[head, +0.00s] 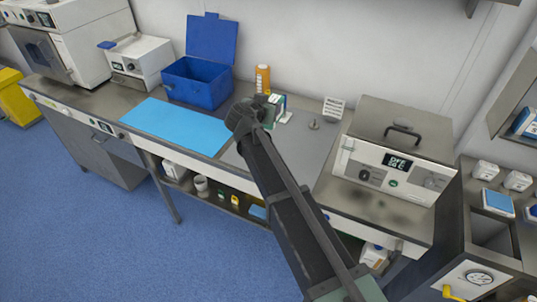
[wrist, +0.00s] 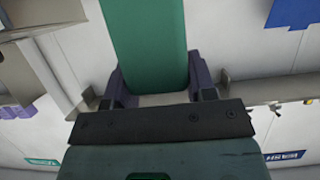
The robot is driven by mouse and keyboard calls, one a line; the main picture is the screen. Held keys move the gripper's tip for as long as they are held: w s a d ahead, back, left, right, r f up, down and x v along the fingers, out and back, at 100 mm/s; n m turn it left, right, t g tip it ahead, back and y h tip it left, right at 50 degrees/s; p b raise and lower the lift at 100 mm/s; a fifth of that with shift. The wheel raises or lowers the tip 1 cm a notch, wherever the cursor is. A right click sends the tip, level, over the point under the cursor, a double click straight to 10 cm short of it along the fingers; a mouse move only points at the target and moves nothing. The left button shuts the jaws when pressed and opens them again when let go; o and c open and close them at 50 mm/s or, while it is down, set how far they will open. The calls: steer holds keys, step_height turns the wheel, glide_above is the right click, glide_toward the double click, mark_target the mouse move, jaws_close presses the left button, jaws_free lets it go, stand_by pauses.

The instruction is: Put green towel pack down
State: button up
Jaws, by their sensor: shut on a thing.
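The green towel pack (wrist: 148,42) fills the top middle of the wrist view as a long green slab. My gripper (wrist: 156,88) is shut on it, with one dark finger on each side. In the head view, the end of my arm is over the back middle of the counter. It hides most of the gripper and the pack there. A small green and white shape shows just past the arm's end, and I cannot tell whether it is the pack. I cannot tell how high the pack is above the counter.
A light blue mat (head: 175,126) lies flat and bare on the counter (head: 312,150). An open blue box (head: 200,85) stands behind it. An orange bottle (head: 262,79) is near the wall. A steel sterilizer-like unit (head: 395,150) stands to the right. Some grey counter is clear between.

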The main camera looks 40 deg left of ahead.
step_height(320, 180, down, 20)
steer(key=b, duration=1.9)
steer(key=shift+f+b, duration=0.15)
steer(key=shift+b, duration=0.15)
steer(key=shift+r, duration=0.3)
steer(key=shift+f, duration=0.25)
steer(key=o, duration=1)
steer(key=shift+r, duration=0.1)
steer(key=shift+c, duration=0.2)
steer(key=shift+r+p, duration=0.3)
steer(key=shift+p, duration=0.15)
steer(key=p+v, duration=0.4)
steer(key=v, duration=0.8)
